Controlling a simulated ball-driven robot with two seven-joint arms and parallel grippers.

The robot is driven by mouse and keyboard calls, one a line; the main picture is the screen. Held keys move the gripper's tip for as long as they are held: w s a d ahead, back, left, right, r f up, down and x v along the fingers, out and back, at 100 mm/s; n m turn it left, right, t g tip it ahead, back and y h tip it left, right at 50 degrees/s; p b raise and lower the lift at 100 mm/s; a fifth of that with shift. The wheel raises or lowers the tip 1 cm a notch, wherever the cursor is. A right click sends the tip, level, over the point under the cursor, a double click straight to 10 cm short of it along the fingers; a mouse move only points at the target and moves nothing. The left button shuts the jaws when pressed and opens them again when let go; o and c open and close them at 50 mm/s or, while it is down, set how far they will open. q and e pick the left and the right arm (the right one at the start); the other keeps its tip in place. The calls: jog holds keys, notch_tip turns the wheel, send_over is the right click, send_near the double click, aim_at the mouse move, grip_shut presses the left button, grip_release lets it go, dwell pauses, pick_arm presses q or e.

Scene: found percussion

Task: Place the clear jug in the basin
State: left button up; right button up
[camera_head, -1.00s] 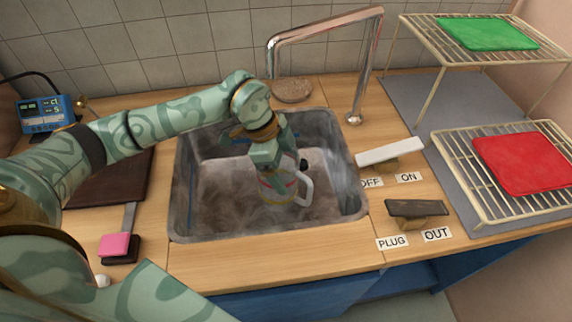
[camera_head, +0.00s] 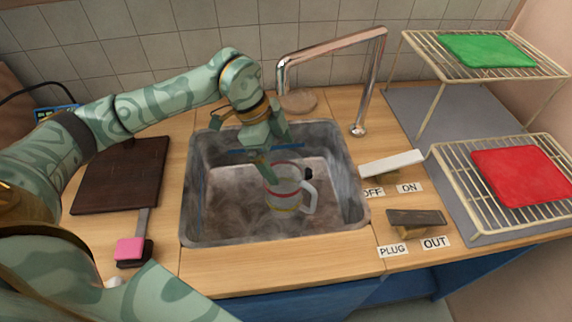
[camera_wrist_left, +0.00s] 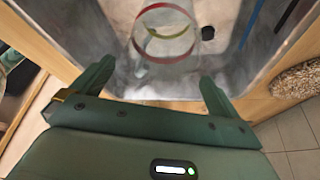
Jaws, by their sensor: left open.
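The clear jug (camera_head: 285,200), with a white handle, a red rim band and a yellow band, stands in the steamy grey sink basin (camera_head: 187,195), right of its middle. My left gripper (camera_head: 274,160) is open just above and behind the jug, with one finger overlapping its left side in the head view. In the left wrist view, the jug (camera_wrist_left: 165,52) lies beyond the parted fingertips (camera_wrist_left: 157,76), with nothing held between them. Whether a finger still touches the jug I cannot tell. My right gripper is not in view.
A curved metal tap (camera_head: 330,50) arches over the back right of the basin. Lever blocks (camera_head: 392,163) and labels stand right of it, near wire racks with a red cloth (camera_head: 515,172) and a green cloth (camera_head: 485,50). A brown board (camera_head: 120,175) and pink-topped tool (camera_head: 130,248) lie left.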

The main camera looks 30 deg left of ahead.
pick_arm(q)
jog(key=shift+p+v, duration=0.45)
jog(key=shift+v, duration=1.8)
